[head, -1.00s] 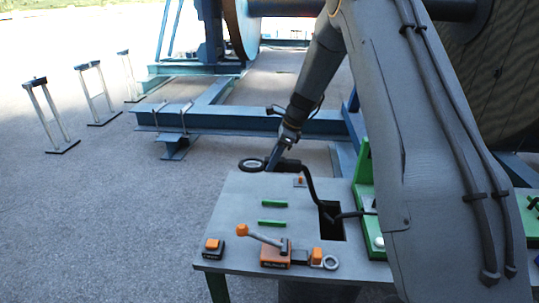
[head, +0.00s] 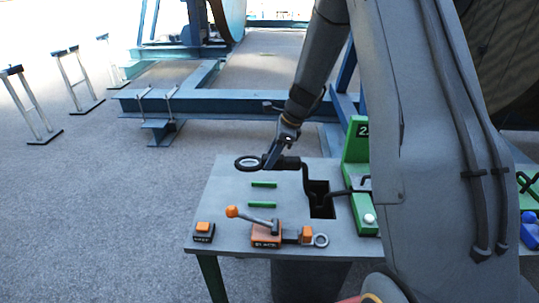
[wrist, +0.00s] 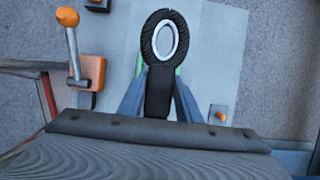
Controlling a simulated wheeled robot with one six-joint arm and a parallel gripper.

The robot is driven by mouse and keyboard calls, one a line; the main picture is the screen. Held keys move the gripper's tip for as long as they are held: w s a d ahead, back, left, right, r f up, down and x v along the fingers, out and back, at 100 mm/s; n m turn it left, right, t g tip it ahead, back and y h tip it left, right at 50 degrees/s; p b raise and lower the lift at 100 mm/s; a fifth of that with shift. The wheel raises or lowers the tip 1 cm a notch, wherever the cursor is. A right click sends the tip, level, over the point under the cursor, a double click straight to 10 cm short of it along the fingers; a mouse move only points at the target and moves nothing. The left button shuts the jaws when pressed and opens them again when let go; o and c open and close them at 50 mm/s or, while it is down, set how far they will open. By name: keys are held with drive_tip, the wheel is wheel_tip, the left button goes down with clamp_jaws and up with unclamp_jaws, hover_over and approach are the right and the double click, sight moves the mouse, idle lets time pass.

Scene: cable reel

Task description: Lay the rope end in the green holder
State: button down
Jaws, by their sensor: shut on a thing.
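The rope end is a black loop with a pale metal eye (head: 249,163). It is held above the grey table, and its black rope (head: 306,180) bends down to the dark opening. My gripper (head: 271,161) is shut on the rope just behind the loop. In the wrist view the loop (wrist: 165,38) points away from me, with the fingers (wrist: 158,100) on both sides of its neck. Two short green bars (head: 263,185) lie on the table, nearer the camera than the loop. In the wrist view, slivers of green show beside the loop's neck, mostly hidden.
An orange-handled lever unit (head: 266,235) and a small orange-topped box (head: 204,231) stand at the table's front. A green upright stand (head: 357,150) is right of the dark opening (head: 320,200). A blue steel frame (head: 230,103) lies behind. My arm covers the right side.

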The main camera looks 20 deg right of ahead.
drive_tip(key=shift+f+b, duration=4.45)
drive_tip(key=shift+f, duration=2.2)
drive_tip(key=c, duration=1.2)
unclamp_jaws()
drive_tip(key=w+b+v, duration=0.1)
drive_tip(key=v, duration=0.5)
drive_tip(key=s+a+r+n+h, duration=0.1)
drive_tip(key=s+r+n+h, duration=0.1)
drive_tip(key=s+n, duration=0.9)
drive_tip(key=s+a+r+n+h, duration=0.1)
drive_tip(key=s+r+n+h, duration=0.1)
drive_tip(key=s+n, duration=0.8)
drive_tip(key=s+r, duration=0.1)
drive_tip(key=s, duration=0.3)
drive_tip(key=shift+s+n+g, duration=0.25)
drive_tip(key=shift+n+g, duration=0.15)
